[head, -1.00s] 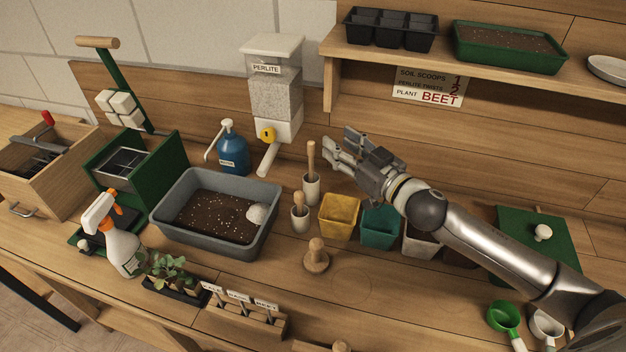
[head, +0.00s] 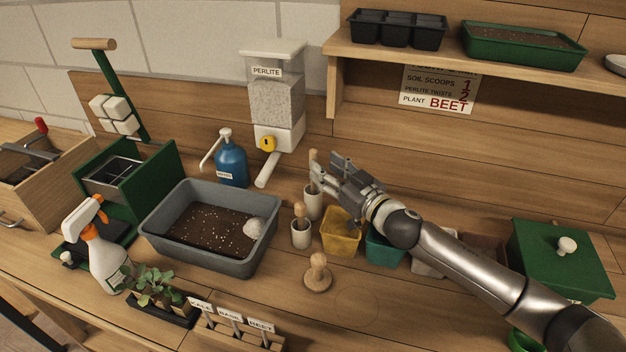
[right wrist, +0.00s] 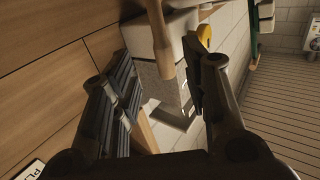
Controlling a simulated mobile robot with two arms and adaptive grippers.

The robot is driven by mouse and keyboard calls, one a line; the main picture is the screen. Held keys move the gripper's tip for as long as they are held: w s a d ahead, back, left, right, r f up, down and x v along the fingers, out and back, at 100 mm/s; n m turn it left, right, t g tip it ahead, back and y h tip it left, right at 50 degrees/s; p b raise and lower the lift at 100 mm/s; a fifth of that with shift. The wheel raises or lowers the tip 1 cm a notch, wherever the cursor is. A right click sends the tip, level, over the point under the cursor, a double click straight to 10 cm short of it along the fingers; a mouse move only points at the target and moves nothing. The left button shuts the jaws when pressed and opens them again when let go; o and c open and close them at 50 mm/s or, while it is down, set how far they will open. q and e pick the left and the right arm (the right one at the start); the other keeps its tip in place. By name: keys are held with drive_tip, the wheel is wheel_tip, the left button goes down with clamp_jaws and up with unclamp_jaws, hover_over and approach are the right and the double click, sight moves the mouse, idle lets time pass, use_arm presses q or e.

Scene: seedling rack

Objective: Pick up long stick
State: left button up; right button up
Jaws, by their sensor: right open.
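My left gripper is not in view.
The perlite dispenser (head: 278,90) and blue pump bottle (head: 231,163) stand behind. Yellow (head: 341,238) and teal (head: 384,252) pots sit beneath my right arm. A wooden tamper (head: 318,275) stands in front, and the grey tub (head: 160,238) is at left.

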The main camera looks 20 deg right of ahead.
drive_tip(key=shift+f+p+x, duration=0.15)
drive_tip(key=shift+p+x, duration=0.2)
drive_tip(key=shift+x, duration=0.95)
drive_tip(key=shift+f+p+x, duration=0.1)
drive_tip(key=shift+p+x, duration=0.2)
drive_tip(key=shift+x, duration=1.05)
drive_tip(key=shift+s+a, duration=0.15)
drive_tip(key=shift+a, duration=0.05)
clamp_jaws()
